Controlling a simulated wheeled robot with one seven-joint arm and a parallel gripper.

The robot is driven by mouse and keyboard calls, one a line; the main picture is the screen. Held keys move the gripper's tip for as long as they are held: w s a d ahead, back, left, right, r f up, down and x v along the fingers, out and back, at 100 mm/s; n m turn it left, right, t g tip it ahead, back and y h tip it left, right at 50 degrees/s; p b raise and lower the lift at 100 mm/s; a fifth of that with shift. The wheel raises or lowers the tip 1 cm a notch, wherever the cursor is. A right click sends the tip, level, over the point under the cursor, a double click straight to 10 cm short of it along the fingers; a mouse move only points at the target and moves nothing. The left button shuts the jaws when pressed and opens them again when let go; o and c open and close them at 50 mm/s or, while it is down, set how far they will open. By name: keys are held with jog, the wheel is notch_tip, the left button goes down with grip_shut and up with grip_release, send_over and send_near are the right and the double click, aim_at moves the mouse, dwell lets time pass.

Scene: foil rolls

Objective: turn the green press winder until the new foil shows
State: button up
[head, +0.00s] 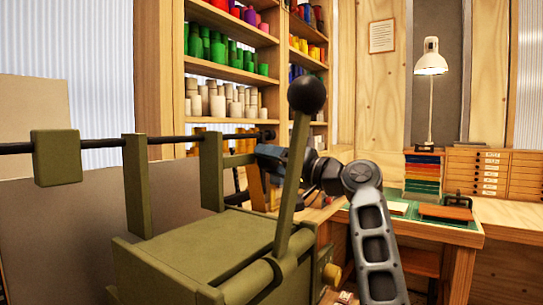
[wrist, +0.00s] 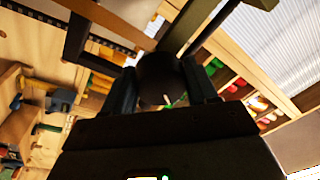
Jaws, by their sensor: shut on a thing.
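The green press (head: 190,255) fills the lower left of the head view, with a lever topped by a black ball (head: 307,94). Behind the lever, my gripper (head: 262,152) is near the right end of the press's dark horizontal rod (head: 105,142). In the wrist view my gripper (wrist: 161,88) is shut on a dark round knob (wrist: 160,72), seemingly the winder's knob, with one finger on each side. The lever hides part of my wrist in the head view. I cannot make out the foil or which part of it shows.
The lever stands close in front of my wrist. Shelves of coloured rolls (head: 235,55) stand behind. At the right is a workbench (head: 455,232) with a lamp (head: 431,65), a stack of coloured sheets (head: 423,175) and small drawers (head: 495,175).

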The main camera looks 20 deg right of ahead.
jog(key=shift+d+f+m, duration=0.1)
jog(key=shift+m, duration=0.4)
jog(key=o, duration=1)
jog(key=shift+b+v, duration=0.7)
jog(key=shift+v, duration=3.2)
